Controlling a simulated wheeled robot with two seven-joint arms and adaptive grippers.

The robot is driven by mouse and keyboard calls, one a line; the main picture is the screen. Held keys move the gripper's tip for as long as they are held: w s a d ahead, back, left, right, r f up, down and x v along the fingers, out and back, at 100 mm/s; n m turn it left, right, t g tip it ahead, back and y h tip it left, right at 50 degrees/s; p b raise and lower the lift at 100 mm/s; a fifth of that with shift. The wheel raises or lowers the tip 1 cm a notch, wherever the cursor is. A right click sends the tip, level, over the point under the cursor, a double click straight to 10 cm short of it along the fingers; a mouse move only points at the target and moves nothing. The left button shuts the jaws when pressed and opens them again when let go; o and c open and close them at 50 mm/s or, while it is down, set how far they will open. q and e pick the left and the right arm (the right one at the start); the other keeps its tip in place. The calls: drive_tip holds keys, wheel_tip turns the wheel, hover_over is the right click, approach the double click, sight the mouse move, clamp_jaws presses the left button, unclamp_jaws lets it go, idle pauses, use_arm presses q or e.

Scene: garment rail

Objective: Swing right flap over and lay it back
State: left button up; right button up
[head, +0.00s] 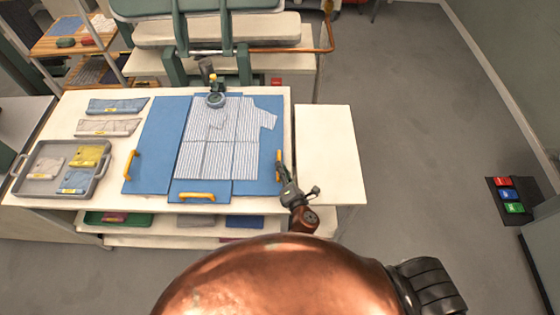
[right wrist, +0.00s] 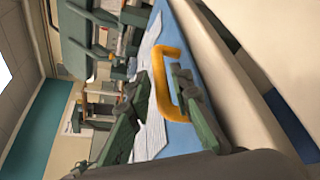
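The blue folding board lies flat on the white table, with its right flap (head: 259,170) flat. A striped shirt (head: 218,150) lies on it. The shirt's left side is straight, and its right sleeve (head: 265,119) spreads over the right flap. The flap's yellow handle (head: 279,160) is at its right edge and shows large in the right wrist view (right wrist: 163,92). My right gripper (head: 287,178) is at this handle. In the right wrist view its fingers (right wrist: 160,84) are apart, one on each side of the handle; contact is unclear. My left gripper is out of view.
The left flap (head: 155,145) and bottom flap (head: 202,187) lie flat with yellow handles. A grey tray (head: 35,180) with folded garments is at left. A bare white surface (head: 330,150) is right of the board.

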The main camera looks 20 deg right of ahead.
drive_tip(key=shift+x, duration=2.05)
drive_tip(key=shift+a, duration=0.1)
drive_tip(key=shift+c, duration=0.5)
clamp_jaws()
